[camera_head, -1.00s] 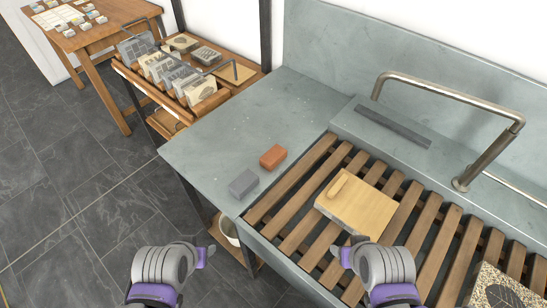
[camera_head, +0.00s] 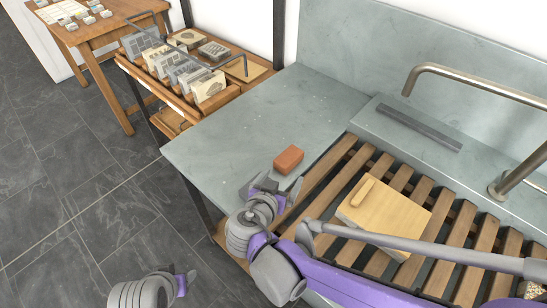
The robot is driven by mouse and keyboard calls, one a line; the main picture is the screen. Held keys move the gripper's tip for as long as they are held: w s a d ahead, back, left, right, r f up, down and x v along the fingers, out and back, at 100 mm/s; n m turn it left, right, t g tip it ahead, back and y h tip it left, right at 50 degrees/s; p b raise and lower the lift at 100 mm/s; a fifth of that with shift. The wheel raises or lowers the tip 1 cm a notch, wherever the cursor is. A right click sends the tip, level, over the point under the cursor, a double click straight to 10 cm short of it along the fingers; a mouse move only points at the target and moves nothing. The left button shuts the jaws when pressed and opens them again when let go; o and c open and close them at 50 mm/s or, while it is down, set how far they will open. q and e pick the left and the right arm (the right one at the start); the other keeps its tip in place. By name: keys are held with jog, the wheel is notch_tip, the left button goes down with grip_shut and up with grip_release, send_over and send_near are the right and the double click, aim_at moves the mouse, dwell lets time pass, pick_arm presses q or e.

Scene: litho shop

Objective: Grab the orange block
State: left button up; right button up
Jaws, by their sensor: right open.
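The orange block (camera_head: 289,159) lies on the grey stone counter (camera_head: 235,130), near the left end of the wooden slats. My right gripper (camera_head: 272,187) is open, just in front of the orange block on its near side, with nothing seen between its fingers. It covers the spot where a grey block lay, so that block cannot be made out clearly. My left gripper (camera_head: 185,283) is at the bottom left, over the floor and away from the counter. Whether its jaws are open or shut does not show.
A wooden board with a handle (camera_head: 384,214) lies on the slatted rack (camera_head: 335,182). A metal pipe frame (camera_head: 480,82) stands at the right. A wooden shelf (camera_head: 238,85) with upright printed stones is behind the counter. The counter behind the orange block is clear.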

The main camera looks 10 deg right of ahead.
aim_at(289, 156)
jog(key=shift+w+a+f+t, duration=0.1)
jog(key=shift+w+a+t, duration=0.1)
jog(key=shift+w+a, duration=0.25)
jog(key=shift+w+a+t, duration=0.2)
jog(key=shift+w, duration=0.45)
jog(key=x, duration=0.3)
jog(key=shift+w+d+b, duration=0.1)
jog(key=shift+d+b, duration=0.15)
jog(key=shift+b, duration=0.1)
jog(key=shift+b+x, duration=0.4)
jog(key=shift+x, duration=2.75)
jog(key=shift+s+d+f, duration=0.1)
jog(key=shift+s+d, duration=0.05)
jog(key=shift+s, duration=0.05)
grip_shut()
